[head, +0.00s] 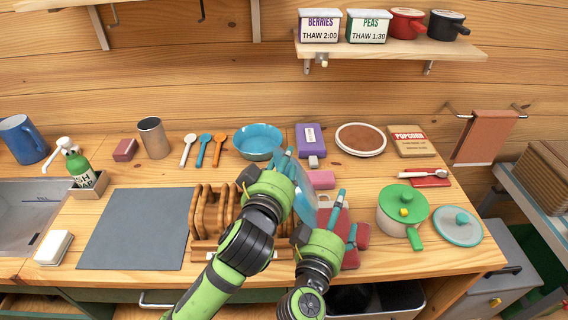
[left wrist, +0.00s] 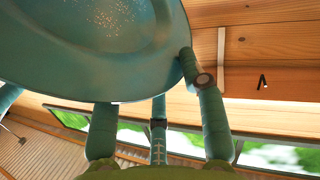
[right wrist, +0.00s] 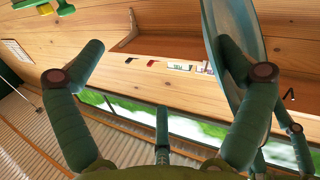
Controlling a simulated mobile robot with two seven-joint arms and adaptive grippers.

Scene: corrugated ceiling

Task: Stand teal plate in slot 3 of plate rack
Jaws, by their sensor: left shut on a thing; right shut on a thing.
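The teal plate (head: 304,190) is held up, tilted on edge, over the counter to the right of the plate rack. My left gripper (head: 285,163) is shut on it; in the left wrist view the plate (left wrist: 90,50) fills the upper left, against the fingers. My right gripper (head: 337,208) is at the plate's right side and shut on it; in the right wrist view the plate (right wrist: 236,45) stands edge-on by the right finger, and the contact is partly hidden. The wooden plate rack (head: 204,215) stands left of the plate, its right part hidden by my left arm.
A grey mat (head: 135,228) lies left of the rack. A blue bowl (head: 258,142) and a purple box (head: 310,139) stand behind the grippers. A shelf (head: 400,48) hangs above.

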